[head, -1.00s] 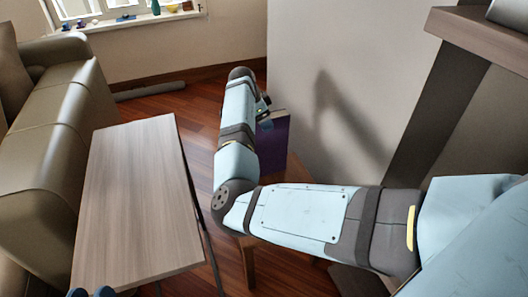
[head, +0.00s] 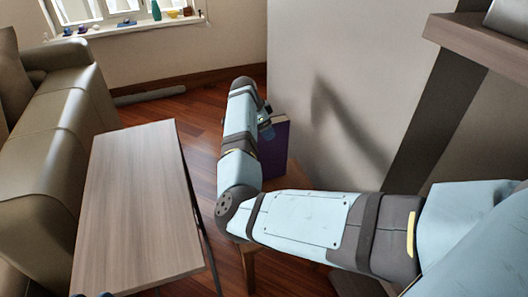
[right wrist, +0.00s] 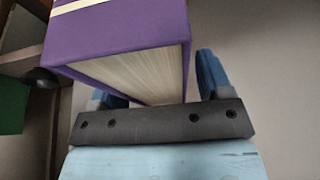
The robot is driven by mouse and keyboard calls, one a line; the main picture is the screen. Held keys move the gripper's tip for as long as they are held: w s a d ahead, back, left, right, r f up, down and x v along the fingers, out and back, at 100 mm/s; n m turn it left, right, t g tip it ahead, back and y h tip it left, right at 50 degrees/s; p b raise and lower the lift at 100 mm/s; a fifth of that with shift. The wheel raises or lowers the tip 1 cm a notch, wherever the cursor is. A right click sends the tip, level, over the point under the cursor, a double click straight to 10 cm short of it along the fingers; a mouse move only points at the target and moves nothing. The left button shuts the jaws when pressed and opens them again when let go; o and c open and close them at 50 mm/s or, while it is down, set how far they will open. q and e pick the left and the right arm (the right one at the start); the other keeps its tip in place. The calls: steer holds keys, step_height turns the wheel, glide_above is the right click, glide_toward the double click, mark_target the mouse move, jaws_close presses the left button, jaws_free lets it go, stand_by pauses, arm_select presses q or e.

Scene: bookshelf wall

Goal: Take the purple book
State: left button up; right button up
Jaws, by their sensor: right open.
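The purple book (head: 276,150) stands upright on a small wooden table (head: 298,176), close to the wall. My right gripper (head: 266,124) is at the book's near upper side, partly hidden by my own arm. In the right wrist view the purple book (right wrist: 125,45) shows its page edges, with the blue fingers of my right gripper (right wrist: 162,82) open on either side of it. Whether a finger touches the cover is unclear. Only a dark sliver of my left gripper (head: 92,295) shows at the bottom edge of the head view.
A wood-topped table (head: 135,205) stands left of my arm, with a sofa (head: 60,130) beyond it. A pale wall (head: 330,90) is right behind the book. A shelf (head: 475,40) juts out at upper right. A green object (right wrist: 12,105) shows at the wrist view's left.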

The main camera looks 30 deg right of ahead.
stand_by(0.3)
jaws_close()
steer(key=shift+w, duration=0.1)
